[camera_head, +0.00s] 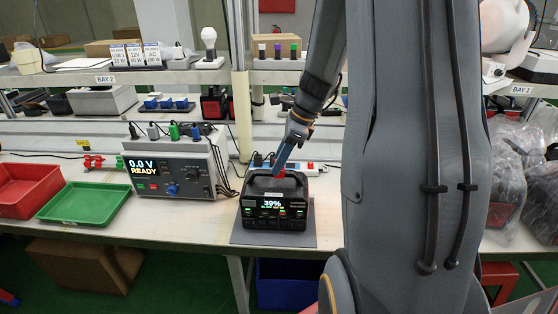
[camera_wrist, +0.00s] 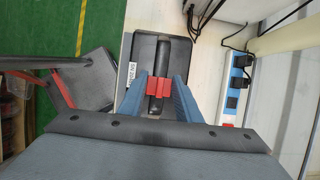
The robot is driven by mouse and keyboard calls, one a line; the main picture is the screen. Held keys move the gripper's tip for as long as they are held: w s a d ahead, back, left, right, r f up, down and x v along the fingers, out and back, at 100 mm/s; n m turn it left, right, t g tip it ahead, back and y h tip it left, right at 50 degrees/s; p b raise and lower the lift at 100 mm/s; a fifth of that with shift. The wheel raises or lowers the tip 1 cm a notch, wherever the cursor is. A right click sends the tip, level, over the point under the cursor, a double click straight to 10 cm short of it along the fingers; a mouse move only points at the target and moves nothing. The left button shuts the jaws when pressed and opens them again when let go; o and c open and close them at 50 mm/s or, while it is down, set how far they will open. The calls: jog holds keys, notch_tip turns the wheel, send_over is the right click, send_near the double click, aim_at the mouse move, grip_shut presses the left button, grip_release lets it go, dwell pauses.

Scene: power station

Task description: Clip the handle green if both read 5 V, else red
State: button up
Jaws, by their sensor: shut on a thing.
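The black power station (camera_head: 272,212) stands on a grey mat, its screen reading 39%. In the wrist view its dark handle (camera_wrist: 158,104) runs lengthwise between my fingers. My gripper (camera_head: 281,168) points down at the handle. It is shut on a red clip (camera_wrist: 153,87), which lies across the handle; I cannot tell whether it is fastened. The clip also shows in the head view (camera_head: 279,173). The grey tester (camera_head: 205,178) to the left reads 0.0 V READY. Other red clips (camera_head: 92,161) and a green clip (camera_head: 119,162) are left of it.
A red tray (camera_head: 12,207) and a green tray (camera_head: 55,220) sit at the table's left. A white power strip (camera_head: 308,169) with plugs is behind the station. Cables hang between tester and station. A shelf with plugs and a bulb (camera_head: 209,40) runs above.

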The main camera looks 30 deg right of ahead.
jog(key=shift+f, duration=0.5)
dwell(0.3)
jog(key=o, duration=1.1)
jog(key=shift+r, duration=0.1)
jog(key=b+v, duration=0.1)
jog(key=v, duration=0.6)
jog(key=shift+s+d+r, duration=0.1)
jog(key=shift+d+r, duration=0.05)
jog(key=shift+r, duration=0.15)
